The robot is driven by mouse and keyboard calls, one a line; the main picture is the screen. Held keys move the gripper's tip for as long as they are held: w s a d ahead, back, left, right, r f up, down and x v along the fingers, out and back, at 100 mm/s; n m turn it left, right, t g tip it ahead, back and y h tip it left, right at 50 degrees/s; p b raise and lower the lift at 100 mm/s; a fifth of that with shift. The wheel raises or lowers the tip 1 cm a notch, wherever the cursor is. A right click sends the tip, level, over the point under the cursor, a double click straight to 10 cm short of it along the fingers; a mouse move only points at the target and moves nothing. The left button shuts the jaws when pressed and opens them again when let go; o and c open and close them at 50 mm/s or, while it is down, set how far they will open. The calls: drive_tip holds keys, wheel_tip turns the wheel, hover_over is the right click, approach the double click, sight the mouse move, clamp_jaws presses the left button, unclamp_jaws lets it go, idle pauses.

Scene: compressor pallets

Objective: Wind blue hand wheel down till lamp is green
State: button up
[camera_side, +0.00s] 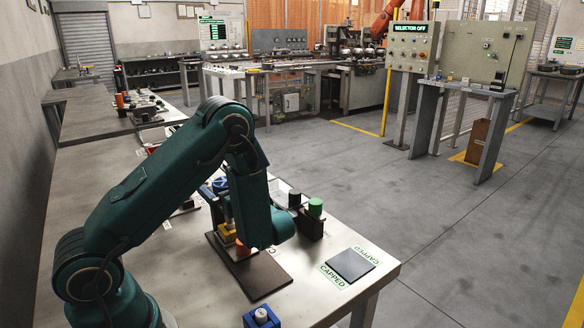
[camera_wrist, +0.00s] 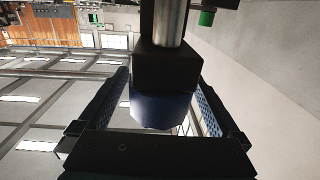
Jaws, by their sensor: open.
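The blue hand wheel (camera_side: 219,185) is largely hidden behind my arm in the side view. In the wrist view, a blue rounded part (camera_wrist: 160,110), apparently this wheel, lies between my gripper's fingers, below a black block and a metal shaft. My gripper (camera_wrist: 162,88) is open, with one finger on each side of the blue part; contact cannot be told. In the side view my gripper is hidden behind my arm. A green cylinder (camera_side: 315,207), possibly the lamp, stands on a dark block; it also shows in the wrist view (camera_wrist: 207,18). Whether it is lit is unclear.
A dark cylinder (camera_side: 294,198) stands beside the green one. A brown base plate (camera_side: 262,275) carries yellow and orange parts under my arm. A dark square pad (camera_side: 350,264) lies between CAPPED labels. A blue block (camera_side: 261,317) with a white top sits at the front edge.

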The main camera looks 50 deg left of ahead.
drive_tip(key=shift+a, duration=0.1)
drive_tip(key=c, duration=1.4)
drive_tip(key=shift+o, duration=0.2)
drive_tip(key=shift+w+m+t, duration=0.2)
drive_tip(key=shift+m+t, duration=0.55)
drive_tip(key=shift+t, duration=0.45)
drive_tip(key=shift+w+m+t, duration=0.2)
drive_tip(key=shift+m+t, duration=0.55)
drive_tip(key=shift+t, duration=0.45)
drive_tip(key=o, duration=1.4)
drive_tip(key=shift+c, duration=0.2)
